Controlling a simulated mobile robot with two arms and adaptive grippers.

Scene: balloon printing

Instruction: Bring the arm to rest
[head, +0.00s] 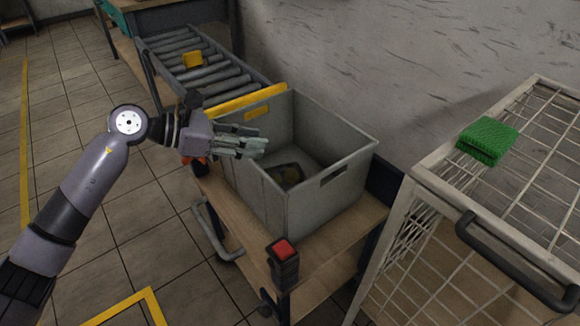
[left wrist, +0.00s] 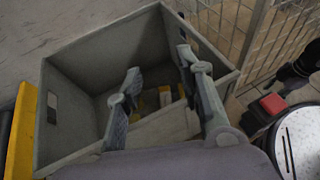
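My left gripper (head: 252,146) hangs over the near left side of a grey bin (head: 340,160) in the head view. In the left wrist view its two fingers (left wrist: 160,90) are spread apart with nothing between them. The bin shows below them there, its wall (left wrist: 75,115) on the left. Small yellowish items (left wrist: 165,97) lie on the bin floor; the fingers and the bin wall partly hide them. My right gripper is in neither view.
The bin stands on a wooden cart top (head: 325,270) with a red button box (head: 284,262) at its front. A wire cage (head: 470,240) with a folded green cloth (head: 487,140) stands right. Floor at left is open.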

